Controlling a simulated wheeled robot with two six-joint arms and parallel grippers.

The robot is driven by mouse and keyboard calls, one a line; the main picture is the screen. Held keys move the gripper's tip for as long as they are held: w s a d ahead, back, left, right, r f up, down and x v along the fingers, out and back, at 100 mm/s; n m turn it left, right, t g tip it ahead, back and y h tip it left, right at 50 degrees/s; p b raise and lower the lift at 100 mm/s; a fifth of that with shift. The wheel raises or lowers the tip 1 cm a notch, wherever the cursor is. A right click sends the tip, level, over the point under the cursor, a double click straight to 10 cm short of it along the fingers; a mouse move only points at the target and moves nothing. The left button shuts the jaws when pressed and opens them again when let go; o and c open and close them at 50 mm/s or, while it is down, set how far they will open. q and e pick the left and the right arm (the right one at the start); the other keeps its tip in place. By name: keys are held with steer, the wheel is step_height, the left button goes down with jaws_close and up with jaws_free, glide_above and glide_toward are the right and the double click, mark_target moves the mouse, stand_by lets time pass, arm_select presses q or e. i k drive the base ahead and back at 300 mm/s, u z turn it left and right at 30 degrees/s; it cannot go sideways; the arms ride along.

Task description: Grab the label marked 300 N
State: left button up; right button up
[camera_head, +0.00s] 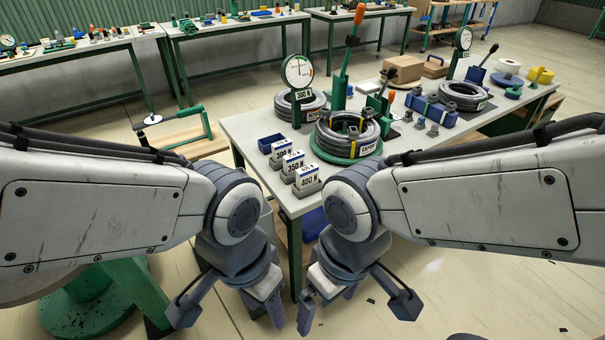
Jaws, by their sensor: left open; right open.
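A 350 N label (293,162) and a 400 N label (307,178) stand in a row nearer to me. My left gripper (230,312) is open and empty, low in front of the bench. My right gripper (355,308) is open and empty beside it, also in front of the bench edge. Both are apart from the labels.
A dial gauge (298,71) and an orange-tipped lever (347,48) rise behind. A green stand (90,305) is at lower left.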

mark_target(280, 149)
steer(key=z, duration=0.7)
steer(key=i, duration=1.6)
steer(key=u, duration=2.2)
